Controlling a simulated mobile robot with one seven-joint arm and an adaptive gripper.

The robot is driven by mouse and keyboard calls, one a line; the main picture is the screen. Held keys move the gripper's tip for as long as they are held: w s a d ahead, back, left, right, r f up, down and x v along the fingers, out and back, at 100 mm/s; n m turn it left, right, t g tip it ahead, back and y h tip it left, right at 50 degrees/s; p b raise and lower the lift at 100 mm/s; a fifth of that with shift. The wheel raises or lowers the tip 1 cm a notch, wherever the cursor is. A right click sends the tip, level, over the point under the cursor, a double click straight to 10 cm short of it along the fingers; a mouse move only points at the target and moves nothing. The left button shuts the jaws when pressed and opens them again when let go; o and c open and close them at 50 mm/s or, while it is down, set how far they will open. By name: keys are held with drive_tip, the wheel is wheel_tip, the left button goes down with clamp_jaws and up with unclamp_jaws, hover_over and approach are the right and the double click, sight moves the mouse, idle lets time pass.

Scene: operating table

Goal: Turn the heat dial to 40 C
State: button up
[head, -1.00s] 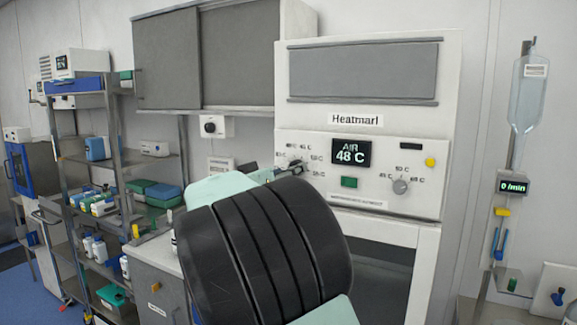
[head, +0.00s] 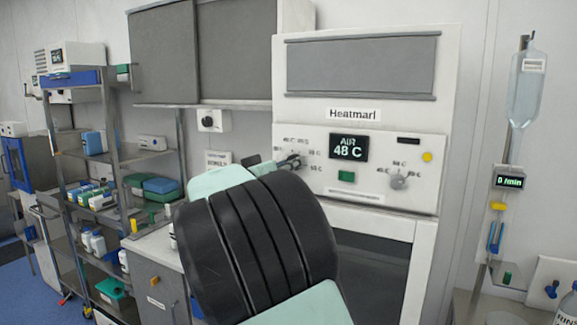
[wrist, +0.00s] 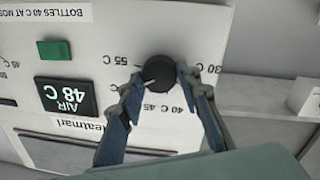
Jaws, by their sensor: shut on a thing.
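The heat dial, a round black knob (wrist: 158,68), sits on the white warmer panel and appears upside down in the wrist view. Its pale pointer mark is at the knob's lower left in that view, on the side of the 45 C and 55 C labels and away from 40 C. My gripper (wrist: 160,77) is shut on the knob, one blue-grey finger on each side. In the head view my gripper (head: 289,162) is at the left dial, largely hidden by my arm. The display (head: 348,147) reads AIR 48 C.
A second, paler dial (head: 398,181) and a green button (head: 346,176) are on the same panel. A yellow button (head: 427,157) is at the panel's right. A steel shelf rack (head: 108,180) stands left, and a drip stand (head: 513,170) stands right.

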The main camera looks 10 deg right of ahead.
drive_tip(key=shift+f+b, duration=0.1)
drive_tip(key=shift+b, duration=0.2)
drive_tip(key=n+t+b, duration=0.1)
drive_tip(key=n+b, duration=0.9)
drive_tip(key=n, duration=0.6)
drive_tip(key=shift+f, duration=0.1)
drive_tip(key=shift+n+t, duration=0.3)
drive_tip(key=shift+n, duration=0.1)
drive_tip(key=o, duration=1.2)
drive_tip(key=shift+c, duration=0.2)
drive_tip(key=shift+s, duration=0.1)
drive_tip(key=r+v, duration=0.1)
drive_tip(key=v, duration=1)
drive_tip(key=shift+s+a+f, duration=0.2)
drive_tip(key=shift+s+f, duration=0.15)
drive_tip(key=shift+s, duration=0.1)
